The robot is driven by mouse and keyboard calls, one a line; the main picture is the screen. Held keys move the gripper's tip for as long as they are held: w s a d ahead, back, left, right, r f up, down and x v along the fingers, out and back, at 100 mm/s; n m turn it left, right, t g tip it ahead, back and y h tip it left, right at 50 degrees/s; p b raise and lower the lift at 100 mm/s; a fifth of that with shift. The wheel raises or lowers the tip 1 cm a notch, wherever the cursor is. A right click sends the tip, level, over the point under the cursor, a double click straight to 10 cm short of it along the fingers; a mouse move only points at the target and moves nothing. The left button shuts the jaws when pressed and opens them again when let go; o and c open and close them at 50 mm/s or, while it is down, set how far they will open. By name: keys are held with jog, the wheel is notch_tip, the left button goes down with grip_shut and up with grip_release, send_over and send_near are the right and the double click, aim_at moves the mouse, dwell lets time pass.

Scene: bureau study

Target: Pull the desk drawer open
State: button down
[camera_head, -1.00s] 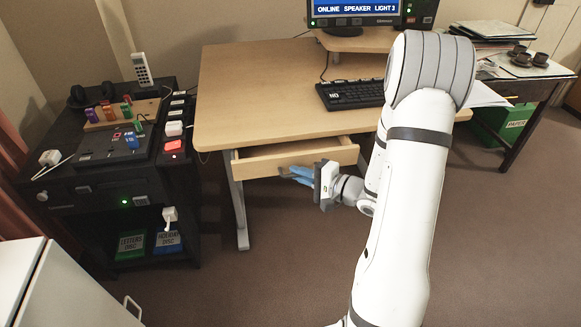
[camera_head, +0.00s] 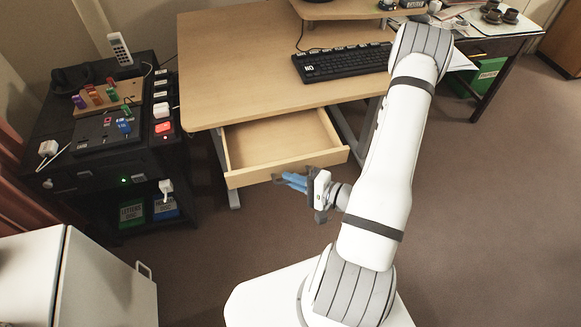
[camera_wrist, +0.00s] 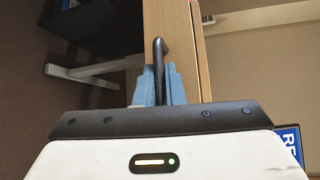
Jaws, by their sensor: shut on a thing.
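The desk drawer (camera_head: 262,146) is a light wooden box under the desk top (camera_head: 245,60), pulled well out so that its empty inside shows. Its front panel (camera_head: 243,178) also shows in the wrist view (camera_wrist: 190,50). A dark bar handle (camera_wrist: 159,58) stands out from the panel in the wrist view. My gripper (camera_head: 288,181) is at the drawer front, and its blue fingers are shut on the handle, one on each side of it (camera_wrist: 157,85). In the head view the fingers hide most of the handle.
A black cabinet (camera_head: 95,190) with switches and blocks stands left of the desk. A white cabinet (camera_head: 105,290) is at the lower left. A keyboard (camera_head: 343,63) lies on the desk. The carpet in front of the drawer (camera_head: 215,245) is clear.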

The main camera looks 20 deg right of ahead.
jog(key=shift+s, duration=0.1)
dwell(0.3)
jog(key=c, duration=1.5)
grip_release()
jog(key=shift+c, duration=0.2)
jog(key=shift+d, duration=0.1)
jog(key=v, duration=0.7)
jog(key=shift+s+d, duration=0.2)
jog(key=shift+s, duration=0.1)
jog(key=shift+r, duration=0.2)
